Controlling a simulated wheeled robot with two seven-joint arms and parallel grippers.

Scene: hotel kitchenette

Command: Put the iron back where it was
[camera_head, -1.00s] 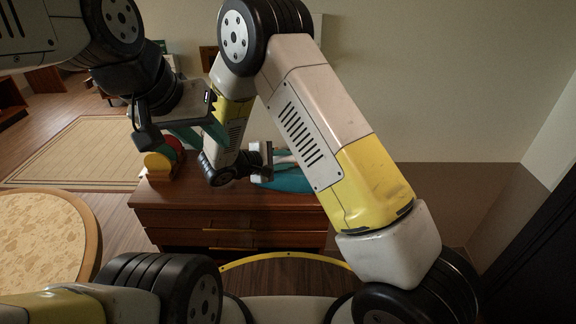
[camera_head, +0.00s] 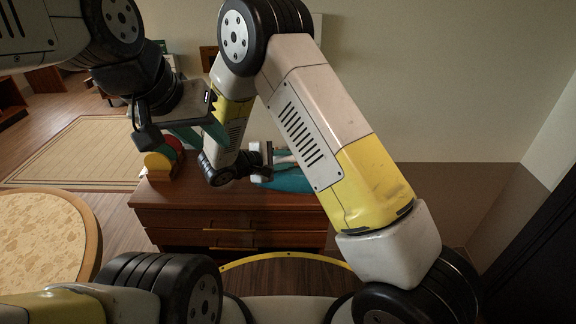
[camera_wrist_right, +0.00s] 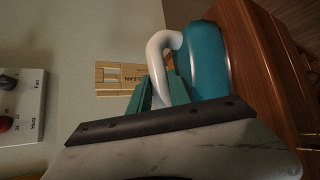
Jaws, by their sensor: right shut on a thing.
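The iron has a teal body (camera_head: 292,181) and a white handle, and it is at the dresser top, partly hidden behind my right arm. In the right wrist view, its teal body (camera_wrist_right: 208,62) is on the right and its white curved handle (camera_wrist_right: 157,48) runs down between my green fingers. My right gripper (camera_wrist_right: 162,88) is shut on the handle. It also shows in the head view (camera_head: 280,154). I cannot tell whether the iron touches the dresser top. My left gripper (camera_head: 200,134) hangs left of the iron, its green fingers apart and empty.
The brown dresser (camera_head: 190,215) has bare top in front of the iron. A red, yellow and green object (camera_head: 158,164) stands at its left end. A round table (camera_head: 45,240) is at left. A wooden sign (camera_wrist_right: 120,76) and a white panel with knobs (camera_wrist_right: 20,108) show in the wrist view.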

